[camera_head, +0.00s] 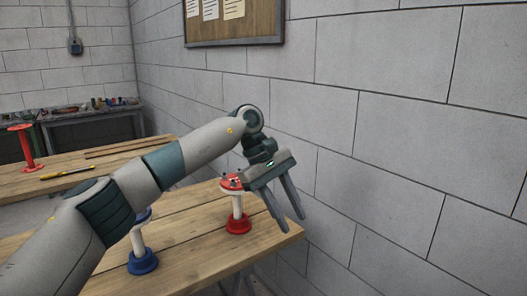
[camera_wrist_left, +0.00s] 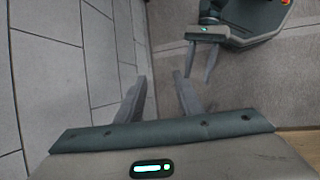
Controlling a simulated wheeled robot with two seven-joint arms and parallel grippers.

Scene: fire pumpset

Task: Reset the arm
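My left arm (camera_head: 150,175) comes in from the lower left and reaches across the near wooden table. My left gripper (camera_head: 283,212) is beyond the table's right corner, close to the block wall, with its fingers pointing down. The fingers are apart with nothing between them; the left wrist view also shows this gripper (camera_wrist_left: 160,98) open and empty over the floor. My right gripper (camera_wrist_left: 203,62) shows at the top of the left wrist view, hanging from its arm near my base (camera_wrist_left: 262,18). Its two fingers are apart and hold nothing. It is outside the head view.
On the near table (camera_head: 190,255) stand a red-based piece (camera_head: 238,222) and a blue-based piece (camera_head: 142,260), the latter partly behind my arm. A farther table (camera_head: 20,185) holds a red stand (camera_head: 26,150) and a yellow tool (camera_head: 67,172). The block wall (camera_head: 400,150) is close on the right.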

